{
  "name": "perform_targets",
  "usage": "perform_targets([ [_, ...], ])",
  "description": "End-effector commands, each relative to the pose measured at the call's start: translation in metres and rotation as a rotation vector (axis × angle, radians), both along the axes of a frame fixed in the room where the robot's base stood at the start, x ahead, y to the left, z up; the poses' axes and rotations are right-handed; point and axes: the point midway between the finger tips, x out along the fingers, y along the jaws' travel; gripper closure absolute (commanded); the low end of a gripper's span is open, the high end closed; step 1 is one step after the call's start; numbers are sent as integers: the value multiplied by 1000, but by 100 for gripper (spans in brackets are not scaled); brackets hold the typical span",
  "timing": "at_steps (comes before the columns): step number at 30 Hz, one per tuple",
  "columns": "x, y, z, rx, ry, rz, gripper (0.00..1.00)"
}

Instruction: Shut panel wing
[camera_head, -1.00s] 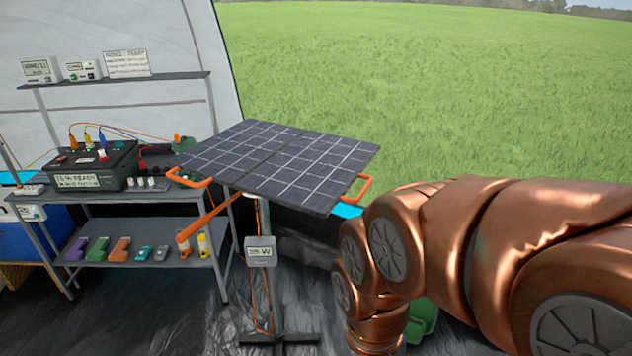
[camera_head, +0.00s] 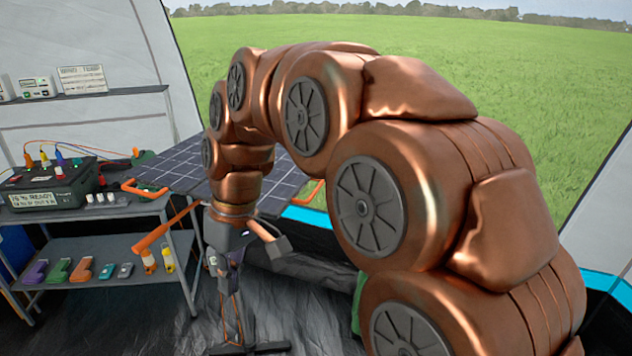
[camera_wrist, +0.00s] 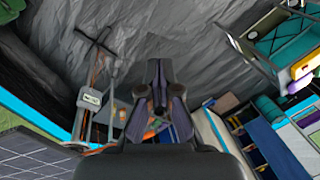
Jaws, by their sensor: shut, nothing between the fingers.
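The solar panel (camera_head: 180,165) is spread out nearly flat on its stand, its dark gridded wings side by side. My copper arm hides its middle. One orange handle (camera_head: 147,190) shows at its left front edge and another (camera_head: 312,193) at its right. In the wrist view, part of the panel (camera_wrist: 35,155) fills the lower left corner. My gripper (camera_head: 229,268) points down in front of the panel, beside the stand post. It is shut and empty, apart from the panel and both handles. It also shows in the wrist view (camera_wrist: 158,85).
A grey shelf (camera_head: 100,243) with a battery box (camera_head: 47,185) on top stands at left. An orange bar (camera_head: 165,230) slants from the stand toward it. The stand's meter box (camera_wrist: 91,99) shows in the wrist view. Dark crumpled sheeting covers the floor.

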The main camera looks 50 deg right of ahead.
Motion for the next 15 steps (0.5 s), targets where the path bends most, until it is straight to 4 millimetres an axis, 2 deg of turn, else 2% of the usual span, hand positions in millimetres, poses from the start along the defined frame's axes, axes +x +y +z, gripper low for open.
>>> perform_targets([
  [1, 17, -13, 9, 17, -28, 4, 100],
  [6, 60, -58, 38, 65, -127, 41, 100],
  [11, 91, -112, 62, 85, -230, 70, 100],
  [15, 107, -168, 80, 84, -319, 89, 100],
])
